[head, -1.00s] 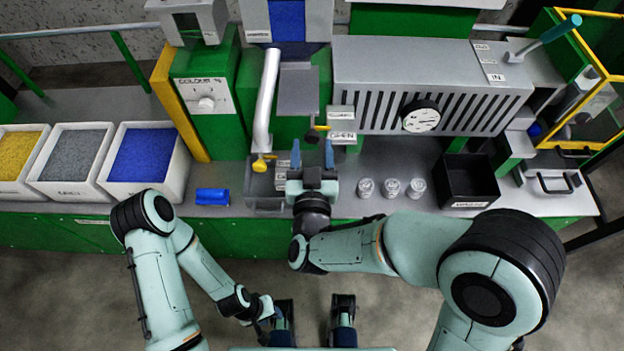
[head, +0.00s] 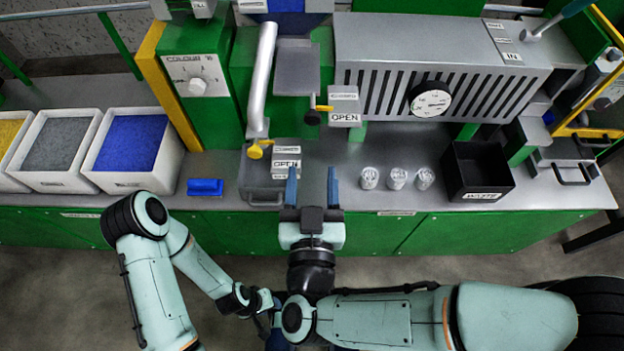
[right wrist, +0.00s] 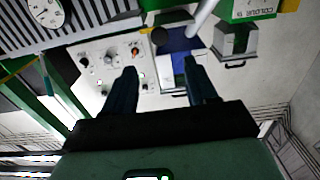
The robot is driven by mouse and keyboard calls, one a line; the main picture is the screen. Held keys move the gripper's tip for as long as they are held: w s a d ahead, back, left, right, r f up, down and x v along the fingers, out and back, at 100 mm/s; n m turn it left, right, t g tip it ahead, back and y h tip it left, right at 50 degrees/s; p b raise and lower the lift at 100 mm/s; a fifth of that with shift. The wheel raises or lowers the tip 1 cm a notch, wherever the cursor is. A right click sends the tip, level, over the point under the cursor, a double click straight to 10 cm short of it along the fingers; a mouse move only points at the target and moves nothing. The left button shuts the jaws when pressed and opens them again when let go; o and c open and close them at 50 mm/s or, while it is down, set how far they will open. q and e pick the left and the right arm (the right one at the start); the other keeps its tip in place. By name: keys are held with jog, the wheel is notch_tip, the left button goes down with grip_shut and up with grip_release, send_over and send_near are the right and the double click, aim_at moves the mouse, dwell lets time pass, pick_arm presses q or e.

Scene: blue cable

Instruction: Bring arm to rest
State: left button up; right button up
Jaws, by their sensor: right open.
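My right gripper (head: 312,188) is open and empty in the head view, its blue fingers apart at the front edge of the bench. It also shows open in the right wrist view (right wrist: 163,88), with nothing between the fingers. My right forearm lies across the lower right of the head view. My left arm (head: 160,270) is folded at the lower left. Its gripper is at the bottom edge of the head view, mostly hidden, and its jaws cannot be made out.
Bins of yellow, grey and blue granules (head: 130,145) stand at left. The floor before the bench is clear.

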dwell(0.3)
jog(key=w+d+f+g, duration=0.2)
jog(key=f+g, duration=0.1)
jog(key=f, duration=0.7)
jog(key=w+d+f+g+y, duration=0.1)
jog(key=f+g, duration=0.1)
jog(key=f, duration=0.7)
jog(key=w+d+f+g, duration=0.2)
jog(key=f+g, duration=0.1)
jog(key=f, duration=0.7)
jog(key=s+d+f+m+g+y, duration=0.15)
jog(key=s+d+f+g, duration=0.3)
jog(key=s+f, duration=0.55)
jog(key=s+d+f+m+g+y, duration=0.1)
jog(key=s+d+f+m+g, duration=0.3)
jog(key=s+f, duration=0.65)
pick_arm(q)
notch_tip(320, 180, up, 14)
jog(key=g+p, duration=0.1)
jog(key=p, duration=1.3)
jog(key=shift+s+d, duration=0.2)
jog(key=shift+d, duration=0.05)
pick_arm(e)
notch_tip(320, 180, up, 14)
jog(key=n+g, duration=0.1)
jog(key=g, duration=0.1)
jog(key=shift+w+a+f, duration=0.25)
jog(key=shift+w+a, duration=0.05)
jog(key=shift+a, duration=0.15)
